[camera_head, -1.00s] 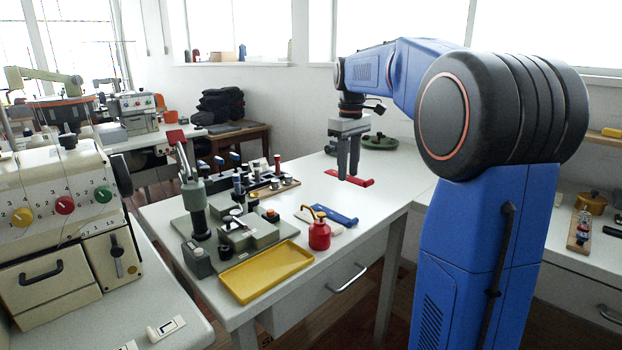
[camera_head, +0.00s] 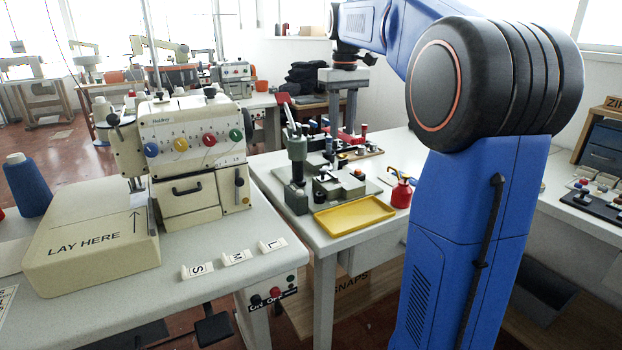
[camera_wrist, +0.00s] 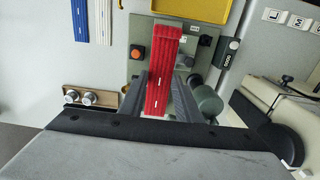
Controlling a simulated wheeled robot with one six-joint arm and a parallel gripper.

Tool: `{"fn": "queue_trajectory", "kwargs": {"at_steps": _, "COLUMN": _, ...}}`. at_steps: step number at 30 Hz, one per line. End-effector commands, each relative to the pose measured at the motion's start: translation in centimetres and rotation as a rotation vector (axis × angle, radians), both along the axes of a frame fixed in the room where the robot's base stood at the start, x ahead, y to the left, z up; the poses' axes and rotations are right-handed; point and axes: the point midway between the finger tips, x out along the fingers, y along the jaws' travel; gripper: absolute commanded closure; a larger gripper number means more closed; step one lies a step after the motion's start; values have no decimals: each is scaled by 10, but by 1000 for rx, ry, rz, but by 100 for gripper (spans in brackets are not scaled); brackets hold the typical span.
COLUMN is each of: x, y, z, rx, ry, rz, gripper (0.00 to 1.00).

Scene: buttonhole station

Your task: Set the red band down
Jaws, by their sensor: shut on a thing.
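The red band (camera_wrist: 164,72) is gripped between the fingers of my gripper (camera_wrist: 160,95) in the wrist view, its flat ribbed length reaching out past them. White stitch marks show on it. In the head view my gripper (camera_head: 343,126) points down, with part of the red band (camera_head: 352,138) at its fingertips, above the green-grey snap press. A cream block marked LAY HERE (camera_head: 95,235), with an arrow, sits on the left table, well apart from my gripper.
Tabs S (camera_head: 197,270), M (camera_head: 237,257) and L (camera_head: 272,245) stand before the buttonhole machine (camera_head: 190,145). A blue band (camera_wrist: 80,20) and white band (camera_wrist: 100,20) lie there too.

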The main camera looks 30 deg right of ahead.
Motion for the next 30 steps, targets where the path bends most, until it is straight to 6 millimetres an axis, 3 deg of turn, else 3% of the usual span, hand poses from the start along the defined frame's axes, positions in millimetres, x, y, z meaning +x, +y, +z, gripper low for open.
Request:
{"fn": "queue_trajectory", "kwargs": {"at_steps": 4, "x": -1, "y": 0, "z": -8, "rx": 1, "ry": 3, "rz": -9, "gripper": 91}}
{"fn": "queue_trajectory", "kwargs": {"at_steps": 12, "x": -1, "y": 0, "z": -49, "rx": 1, "ry": 2, "rz": -9, "gripper": 91}}
{"fn": "queue_trajectory", "kwargs": {"at_steps": 30, "x": -1, "y": 0, "z": -99, "rx": 0, "ry": 1, "rz": -9, "gripper": 91}}
